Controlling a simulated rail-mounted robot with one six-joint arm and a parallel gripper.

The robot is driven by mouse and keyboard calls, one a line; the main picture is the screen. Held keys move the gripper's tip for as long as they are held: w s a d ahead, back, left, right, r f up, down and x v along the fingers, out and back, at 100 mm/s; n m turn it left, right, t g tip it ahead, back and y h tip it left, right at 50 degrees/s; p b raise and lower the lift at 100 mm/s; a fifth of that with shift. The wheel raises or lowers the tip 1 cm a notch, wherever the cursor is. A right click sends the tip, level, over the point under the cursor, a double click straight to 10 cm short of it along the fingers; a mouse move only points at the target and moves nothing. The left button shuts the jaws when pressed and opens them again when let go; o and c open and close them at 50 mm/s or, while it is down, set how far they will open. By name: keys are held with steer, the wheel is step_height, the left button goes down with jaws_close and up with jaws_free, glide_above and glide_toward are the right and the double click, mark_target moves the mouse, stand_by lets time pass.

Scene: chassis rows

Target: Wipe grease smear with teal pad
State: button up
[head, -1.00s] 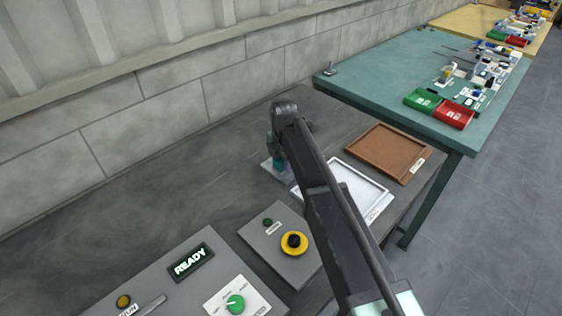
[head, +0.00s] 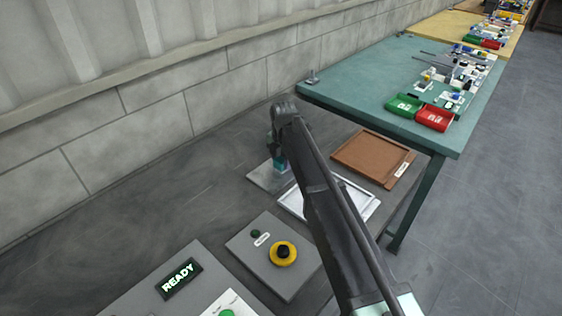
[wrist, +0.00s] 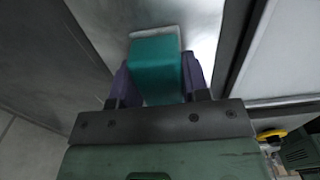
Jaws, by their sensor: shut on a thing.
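My gripper (wrist: 155,84) is shut on the teal pad (wrist: 156,68), with a purple finger on either side of it. A pale strip shows along the pad's far edge. In the head view the teal pad (head: 281,163) is at the end of my arm, over a light grey metal plate (head: 262,179). The plate also shows in the wrist view (wrist: 203,32) beyond and beside the pad. I cannot tell whether the pad touches the plate. I cannot make out a grease smear; the pad and arm hide part of the plate.
A white tray (head: 364,213) and a brown tray (head: 372,154) lie right of the plate. A grey box with a yellow-ringed black button (head: 283,253) and a READY panel (head: 179,278) are nearer. A teal table (head: 370,72) stands behind, a wall (head: 150,120) left.

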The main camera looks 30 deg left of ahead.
steer(key=shift+r, duration=0.1)
step_height(320, 180, up, 6)
steer(key=p, duration=0.6)
step_height(320, 180, up, 3)
steer(key=p, duration=0.3)
